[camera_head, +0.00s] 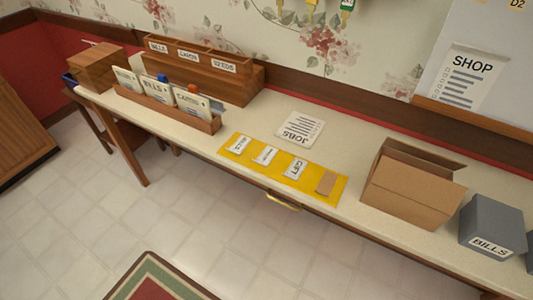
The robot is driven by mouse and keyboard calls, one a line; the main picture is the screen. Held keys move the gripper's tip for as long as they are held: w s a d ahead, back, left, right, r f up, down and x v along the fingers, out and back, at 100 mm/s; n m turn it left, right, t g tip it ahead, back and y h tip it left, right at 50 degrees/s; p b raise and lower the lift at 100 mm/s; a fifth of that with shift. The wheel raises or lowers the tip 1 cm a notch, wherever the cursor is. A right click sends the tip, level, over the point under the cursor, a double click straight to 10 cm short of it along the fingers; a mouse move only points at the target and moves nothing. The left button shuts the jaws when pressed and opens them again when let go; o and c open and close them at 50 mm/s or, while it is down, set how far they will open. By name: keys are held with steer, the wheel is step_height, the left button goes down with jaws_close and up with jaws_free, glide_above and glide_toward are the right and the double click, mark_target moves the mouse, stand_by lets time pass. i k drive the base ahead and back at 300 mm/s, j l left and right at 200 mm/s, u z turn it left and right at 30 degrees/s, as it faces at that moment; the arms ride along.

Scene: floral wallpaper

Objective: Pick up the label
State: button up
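Several labels lie on a yellow mat (311,179) near the front edge of the counter. From left to right there is a white label (240,144), a second white label (265,155), a white label that seems to read GIFT (296,168) and a plain brown piece (326,182). The print on the two left labels is too small to read surely. They appear to lie flat and apart from each other. My gripper is not in view.
A JOBS sheet (300,128) lies behind the mat. An open cardboard box (412,192) and a grey BILLS bin (493,222) stand right. A wooden card tray (168,108) and a wooden organizer (215,78) stand left. A drawer handle (283,202) juts out below the mat.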

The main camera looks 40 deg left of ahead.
mark_target(241, 143)
steer(key=l, duration=0.4)
steer(key=i+l, duration=0.15)
steer(key=l, duration=0.3)
steer(key=u, duration=1.45)
